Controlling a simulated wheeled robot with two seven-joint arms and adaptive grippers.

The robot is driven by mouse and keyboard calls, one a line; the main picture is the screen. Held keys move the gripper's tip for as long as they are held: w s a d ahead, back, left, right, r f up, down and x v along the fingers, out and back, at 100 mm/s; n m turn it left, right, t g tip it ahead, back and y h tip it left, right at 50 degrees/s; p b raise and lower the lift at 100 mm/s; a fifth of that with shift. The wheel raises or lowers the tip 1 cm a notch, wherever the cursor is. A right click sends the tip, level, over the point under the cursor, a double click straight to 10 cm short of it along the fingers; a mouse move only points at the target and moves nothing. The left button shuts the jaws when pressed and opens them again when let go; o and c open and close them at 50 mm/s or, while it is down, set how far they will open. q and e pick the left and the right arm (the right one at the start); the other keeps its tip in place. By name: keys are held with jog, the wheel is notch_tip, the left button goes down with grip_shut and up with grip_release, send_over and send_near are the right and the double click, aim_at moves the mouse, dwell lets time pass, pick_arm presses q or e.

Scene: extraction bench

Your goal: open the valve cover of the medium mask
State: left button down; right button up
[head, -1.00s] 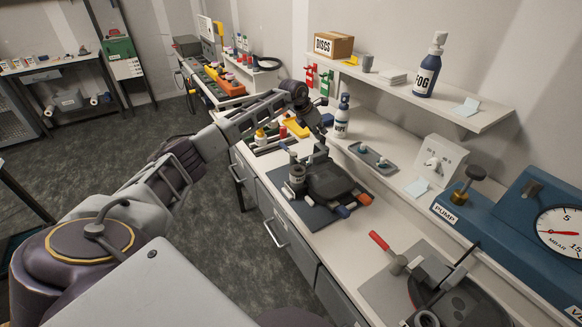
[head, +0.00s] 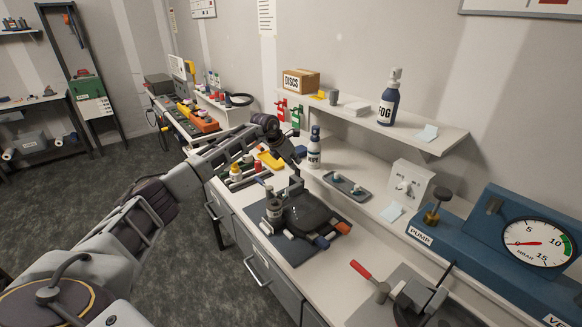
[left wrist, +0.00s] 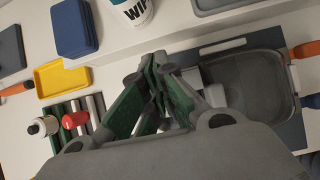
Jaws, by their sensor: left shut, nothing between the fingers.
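A dark mask (head: 306,213) lies on a dark mat (head: 296,251) on the bench in the head view. Its grey visor also shows at the right in the left wrist view (left wrist: 245,85). A dark canister-like part (head: 274,214) is at its left side. No size mark is readable, and I cannot make out the valve cover. My left gripper (head: 294,182) is over the far left edge of the mask, shut and empty. Its green-padded fingers are together in the left wrist view (left wrist: 160,62). Contact with the mask cannot be told. My right gripper is not in view.
A second dark mask (head: 437,310) and a red-handled tool (head: 368,276) are at the front right. A WIPE bottle (head: 314,150), a grey tray (head: 347,185) and a yellow tray (head: 270,160) stand behind. The blue pump (head: 480,235) is at the right.

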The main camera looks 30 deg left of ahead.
pick_arm(q)
jog(key=shift+r, duration=0.3)
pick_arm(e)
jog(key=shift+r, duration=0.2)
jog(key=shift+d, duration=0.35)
